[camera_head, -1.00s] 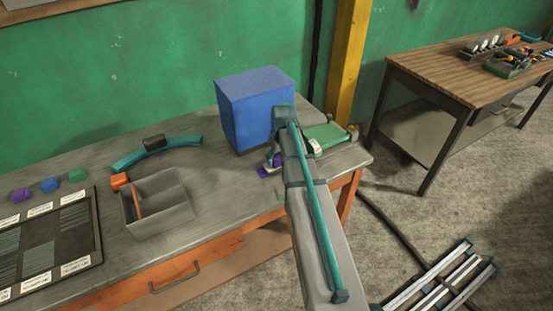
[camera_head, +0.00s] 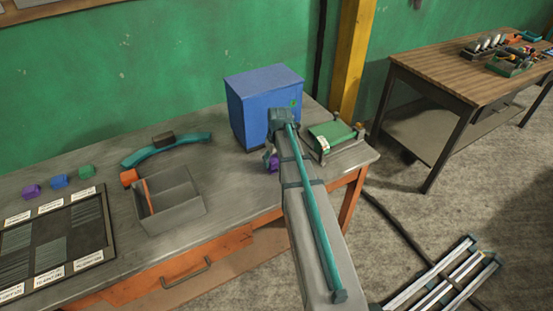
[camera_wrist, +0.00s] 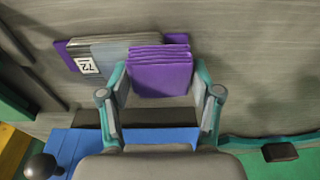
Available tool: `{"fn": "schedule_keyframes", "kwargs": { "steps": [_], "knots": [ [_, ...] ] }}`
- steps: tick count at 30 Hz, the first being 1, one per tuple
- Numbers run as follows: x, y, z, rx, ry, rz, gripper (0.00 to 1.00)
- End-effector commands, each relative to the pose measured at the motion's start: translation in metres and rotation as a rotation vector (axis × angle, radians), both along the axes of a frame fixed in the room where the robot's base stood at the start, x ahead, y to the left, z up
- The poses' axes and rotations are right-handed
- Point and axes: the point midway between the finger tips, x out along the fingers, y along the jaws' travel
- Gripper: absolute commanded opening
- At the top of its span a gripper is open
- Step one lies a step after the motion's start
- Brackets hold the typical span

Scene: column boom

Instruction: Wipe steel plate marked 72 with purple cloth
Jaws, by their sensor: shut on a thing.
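The steel plate marked 72 (camera_wrist: 110,57) lies flat on the bench over a purple patch (camera_wrist: 63,46), which shows past both its ends. Its white 72 label is at its left end in the wrist view. My gripper (camera_wrist: 160,82) is shut on the folded purple cloth (camera_wrist: 160,70), which sits between its fingers. The cloth overlaps the plate's right part in the wrist view; I cannot tell if it touches. In the head view my arm hides most of the gripper and the plate; a bit of purple (camera_head: 272,162) shows beside the arm, cloth or patch unclear.
A blue box (camera_head: 264,103) stands close behind the gripper. A green device (camera_head: 330,137) is to its right at the bench's end. A grey divided bin (camera_head: 168,203), a teal arc (camera_head: 150,152) with a dark block and a dark tray (camera_head: 95,248) lie left.

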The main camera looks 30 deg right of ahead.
Motion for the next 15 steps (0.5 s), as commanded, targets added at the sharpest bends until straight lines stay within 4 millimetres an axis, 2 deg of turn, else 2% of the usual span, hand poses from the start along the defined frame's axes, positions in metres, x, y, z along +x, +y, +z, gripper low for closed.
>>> {"fn": "schedule_keyframes", "kwargs": {
  "steps": [2,4,6,15],
  "knots": [
    [0.000,0.003,0.000,0.001,0.000,0.001,0.31],
    [0.000,0.003,0.010,0.000,-0.001,0.002,0.31],
    [0.000,0.003,0.029,0.000,-0.002,0.003,0.31],
    [0.001,0.005,0.053,0.000,0.000,0.006,0.31]
  ]
}}
